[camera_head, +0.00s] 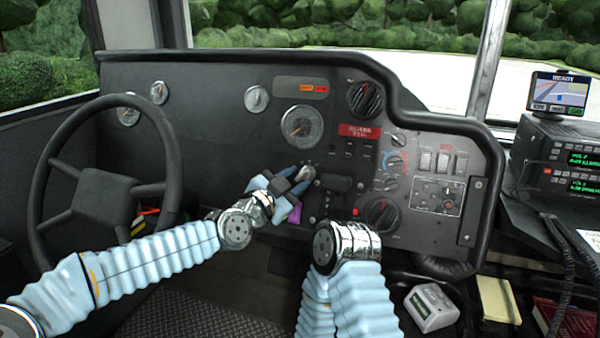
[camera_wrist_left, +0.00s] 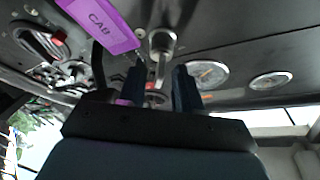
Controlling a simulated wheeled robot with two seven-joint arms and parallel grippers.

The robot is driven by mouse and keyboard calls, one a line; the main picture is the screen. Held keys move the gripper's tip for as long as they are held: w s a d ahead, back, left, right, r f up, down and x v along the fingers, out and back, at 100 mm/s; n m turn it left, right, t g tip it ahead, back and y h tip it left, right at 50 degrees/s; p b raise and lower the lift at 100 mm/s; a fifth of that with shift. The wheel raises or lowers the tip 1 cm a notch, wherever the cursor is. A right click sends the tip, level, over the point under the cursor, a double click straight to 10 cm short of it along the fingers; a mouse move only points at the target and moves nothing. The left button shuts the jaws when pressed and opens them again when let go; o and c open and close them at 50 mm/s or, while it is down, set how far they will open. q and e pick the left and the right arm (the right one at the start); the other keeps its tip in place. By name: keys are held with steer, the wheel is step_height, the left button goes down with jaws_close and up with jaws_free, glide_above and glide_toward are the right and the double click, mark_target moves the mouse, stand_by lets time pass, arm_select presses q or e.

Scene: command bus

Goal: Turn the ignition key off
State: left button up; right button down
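My left gripper (camera_head: 298,180) is at the lower middle of the dashboard, its two fingers apart. In the left wrist view its fingers (camera_wrist_left: 160,75) stand on either side of a silver stem with a rounded head (camera_wrist_left: 162,42), which looks like the ignition key or its switch. I cannot tell whether the fingers touch it. A purple tag (camera_head: 294,214) hangs just below the gripper. In the left wrist view the tag (camera_wrist_left: 100,22) reads "CAB". The key's exact angle is hard to make out. My right arm's wrist shows low in the middle, but its gripper is not visible.
The steering wheel (camera_head: 100,195) is at the left. Knobs and switches fill the panel right of the gripper, including a black knob (camera_head: 381,215). A radio unit (camera_head: 560,160) and a small screen (camera_head: 558,93) are at the far right. A light grey device (camera_head: 432,307) lies low down.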

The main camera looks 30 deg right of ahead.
arm_select(q)
steer(key=shift+x, duration=1.25)
jaws_close()
